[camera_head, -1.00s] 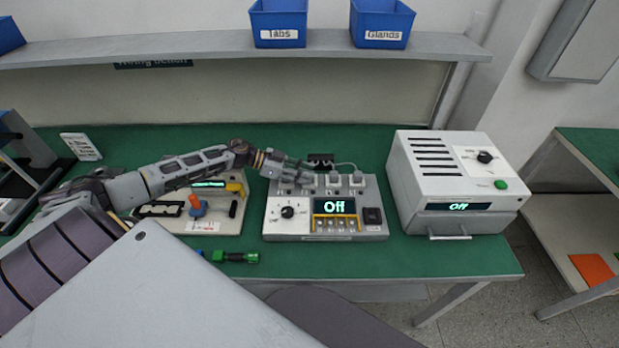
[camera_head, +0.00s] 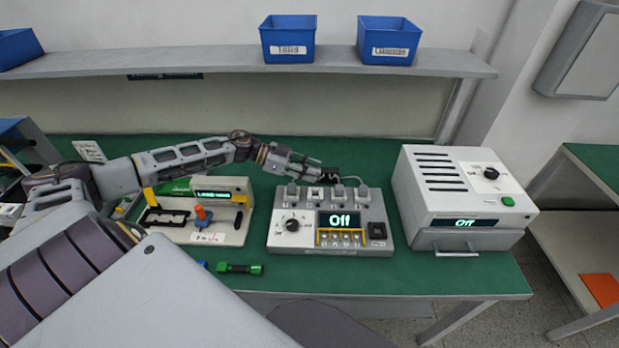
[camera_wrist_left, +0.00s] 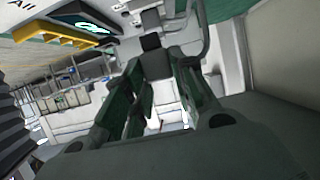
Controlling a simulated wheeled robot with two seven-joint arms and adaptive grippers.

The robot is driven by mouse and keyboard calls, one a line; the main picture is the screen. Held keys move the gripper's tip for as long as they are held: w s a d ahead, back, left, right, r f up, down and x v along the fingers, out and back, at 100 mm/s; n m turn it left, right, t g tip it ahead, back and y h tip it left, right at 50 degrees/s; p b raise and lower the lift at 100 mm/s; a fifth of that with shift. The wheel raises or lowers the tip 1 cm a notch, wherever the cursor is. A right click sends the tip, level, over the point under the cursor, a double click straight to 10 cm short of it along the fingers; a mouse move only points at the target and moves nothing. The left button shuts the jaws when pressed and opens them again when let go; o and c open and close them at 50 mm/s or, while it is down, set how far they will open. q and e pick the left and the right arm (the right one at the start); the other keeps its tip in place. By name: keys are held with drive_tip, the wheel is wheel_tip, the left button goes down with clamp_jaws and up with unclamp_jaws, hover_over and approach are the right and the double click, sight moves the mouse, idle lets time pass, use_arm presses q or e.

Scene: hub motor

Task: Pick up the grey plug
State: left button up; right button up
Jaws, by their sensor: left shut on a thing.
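The test unit (camera_head: 285,242) stands on the bench with its display reading "Off". A row of grey plugs sits along its back edge, one of them at the row's right (camera_head: 362,194). The second place from the left (camera_head: 315,193) looks paler than the others. My left gripper (camera_head: 314,169) is over the back left of the unit, above that place, and is shut on a grey plug. The wrist view shows the plug (camera_wrist_left: 156,66) between the dark green fingers; in the head view the fingers mostly hide it. My right gripper is in neither view.
A black connector (camera_head: 330,174) with a grey cable lies behind the unit. A beige fixture (camera_head: 236,232) with an orange knob stands to the left, a grey oven-like box (camera_head: 420,215) to the right. A green-black cylinder (camera_head: 240,268) lies in front. Blue bins (camera_head: 288,36) stand on the shelf.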

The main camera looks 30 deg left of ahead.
use_arm(q)
drive_tip(key=shift+r, duration=1.4)
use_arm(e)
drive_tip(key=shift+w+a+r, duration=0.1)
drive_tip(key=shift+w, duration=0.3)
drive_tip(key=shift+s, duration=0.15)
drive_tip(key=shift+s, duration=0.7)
